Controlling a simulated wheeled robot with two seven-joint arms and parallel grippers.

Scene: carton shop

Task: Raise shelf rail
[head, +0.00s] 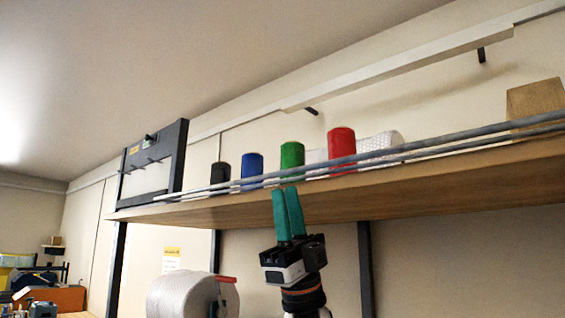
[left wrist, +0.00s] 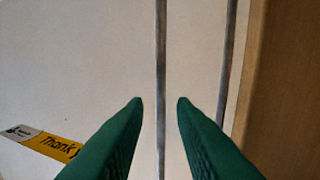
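The shelf rail (head: 410,147) is a pair of thin grey bars along the front of a wooden shelf (head: 420,190). In the left wrist view the two bars run up the picture, and the nearer-to-middle bar (left wrist: 161,60) lines up with the gap between my fingertips. My left gripper (head: 285,190) has green fingers pointing up at the shelf's front edge, just under the rail. In the left wrist view (left wrist: 160,100) its fingertips are apart with nothing gripped. I cannot tell whether the bar is between the fingers or beyond them. My right gripper is not in view.
Black (head: 219,175), blue (head: 252,168), green (head: 292,158) and red (head: 341,148) cylinders stand on the shelf behind the rail. A brown box (head: 535,98) stands at right and a dark frame (head: 182,150) at left. A white roll (head: 182,295) is below the shelf.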

